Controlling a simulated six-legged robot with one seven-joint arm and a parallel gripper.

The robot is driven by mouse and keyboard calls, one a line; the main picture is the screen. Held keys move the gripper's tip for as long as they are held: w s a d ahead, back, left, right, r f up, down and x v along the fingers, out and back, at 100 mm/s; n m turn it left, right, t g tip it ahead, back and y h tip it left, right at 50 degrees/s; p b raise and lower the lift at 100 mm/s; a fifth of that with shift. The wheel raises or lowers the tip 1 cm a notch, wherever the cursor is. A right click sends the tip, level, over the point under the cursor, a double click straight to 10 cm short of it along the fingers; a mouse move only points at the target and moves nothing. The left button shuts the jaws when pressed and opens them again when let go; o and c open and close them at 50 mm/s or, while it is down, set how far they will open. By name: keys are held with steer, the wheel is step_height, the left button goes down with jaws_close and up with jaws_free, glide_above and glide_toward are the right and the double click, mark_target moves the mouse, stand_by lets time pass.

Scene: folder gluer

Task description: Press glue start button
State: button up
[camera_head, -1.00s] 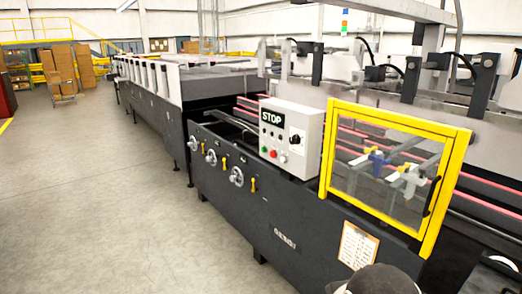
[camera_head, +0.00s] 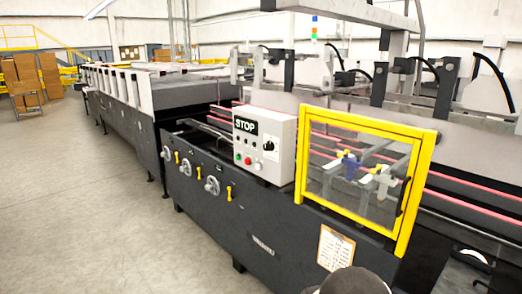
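The folder gluer (camera_head: 225,220) is a long dark machine running from the right foreground to the far left. A black rotary switch (camera_head: 268,146) sits on the right of the box. No label naming a glue start button is readable. A dark rounded part of mine shows at the bottom edge. My gripper is not in view.
A yellow-framed clear guard (camera_head: 425,190) stands right of the control box. A clipboard (camera_head: 335,248) hangs on the machine's side below it. Handwheels (camera_head: 212,185) and yellow handles stick out of the side. The concrete floor (camera_head: 80,200) at the left is open. Boxes (camera_head: 32,80) stand far left.

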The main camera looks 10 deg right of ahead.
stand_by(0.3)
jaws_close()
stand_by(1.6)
